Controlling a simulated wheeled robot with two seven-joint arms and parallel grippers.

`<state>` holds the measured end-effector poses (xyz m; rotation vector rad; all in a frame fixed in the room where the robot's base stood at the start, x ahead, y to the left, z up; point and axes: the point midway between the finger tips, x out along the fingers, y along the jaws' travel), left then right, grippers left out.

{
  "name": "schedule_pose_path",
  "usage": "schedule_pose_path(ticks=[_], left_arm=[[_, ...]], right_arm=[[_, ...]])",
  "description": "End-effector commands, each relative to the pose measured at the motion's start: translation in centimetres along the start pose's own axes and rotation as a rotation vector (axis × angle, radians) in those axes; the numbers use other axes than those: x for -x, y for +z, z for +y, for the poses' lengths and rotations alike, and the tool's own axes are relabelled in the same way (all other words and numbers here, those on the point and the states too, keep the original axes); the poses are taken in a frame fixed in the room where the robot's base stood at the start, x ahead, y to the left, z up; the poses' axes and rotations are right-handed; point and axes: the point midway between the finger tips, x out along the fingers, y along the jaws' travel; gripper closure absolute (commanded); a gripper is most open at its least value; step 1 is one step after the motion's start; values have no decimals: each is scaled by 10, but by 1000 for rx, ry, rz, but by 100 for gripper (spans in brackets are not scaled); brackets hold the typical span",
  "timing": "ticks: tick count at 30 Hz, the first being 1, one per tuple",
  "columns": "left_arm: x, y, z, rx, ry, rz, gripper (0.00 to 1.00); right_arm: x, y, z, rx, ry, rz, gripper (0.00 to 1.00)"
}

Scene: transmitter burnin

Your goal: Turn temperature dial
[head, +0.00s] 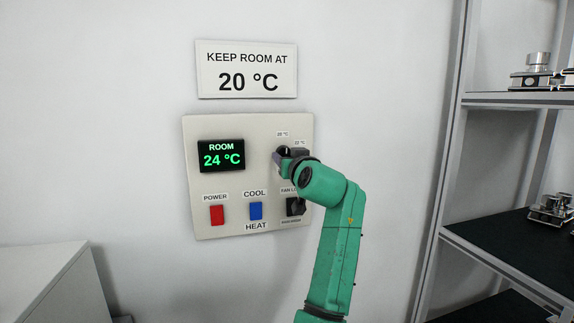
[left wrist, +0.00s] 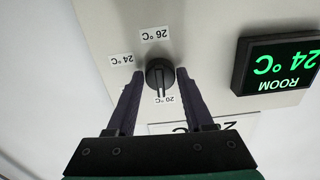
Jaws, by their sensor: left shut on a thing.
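The temperature dial (left wrist: 159,75) is a round black knob on the pale control panel (head: 193,181). In the left wrist view, which shows the panel upside down, its white pointer line points at the 20 °C label (left wrist: 166,99). Labels for 24 °C (left wrist: 121,59) and 26 °C (left wrist: 155,34) also show around it. My left gripper (head: 281,153) is at the panel's upper right, its dark fingers (left wrist: 156,76) shut on the dial from both sides. In the head view the gripper hides most of the dial. My right gripper is not in view.
A display (head: 221,156) reads ROOM 24 °C. A wall sign (head: 247,70) says to keep the room at 20 °C. Metal shelving (head: 505,99) stands right.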

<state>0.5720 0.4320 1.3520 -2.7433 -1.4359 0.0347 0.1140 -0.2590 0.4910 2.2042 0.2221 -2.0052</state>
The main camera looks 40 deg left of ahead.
Motion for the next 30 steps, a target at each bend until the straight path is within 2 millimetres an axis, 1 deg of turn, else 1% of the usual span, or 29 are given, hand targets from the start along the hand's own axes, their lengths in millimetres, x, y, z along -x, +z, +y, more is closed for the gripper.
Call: schedule_pose_path(ticks=[7, 18, 19, 20, 21, 30], left_arm=[[0, -2, 0, 49, 1, 5, 100], [0, -3, 0, 53, 1, 6, 100], [0, -3, 0, 53, 1, 6, 44], [0, -3, 0, 52, 0, 6, 33], [0, -3, 0, 52, 0, 5, 19], [1, -1, 0, 51, 0, 2, 19]], right_arm=[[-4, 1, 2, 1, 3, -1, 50], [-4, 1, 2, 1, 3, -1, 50], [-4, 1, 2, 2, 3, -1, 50], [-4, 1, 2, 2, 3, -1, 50], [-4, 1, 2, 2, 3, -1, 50], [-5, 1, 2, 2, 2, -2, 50]])
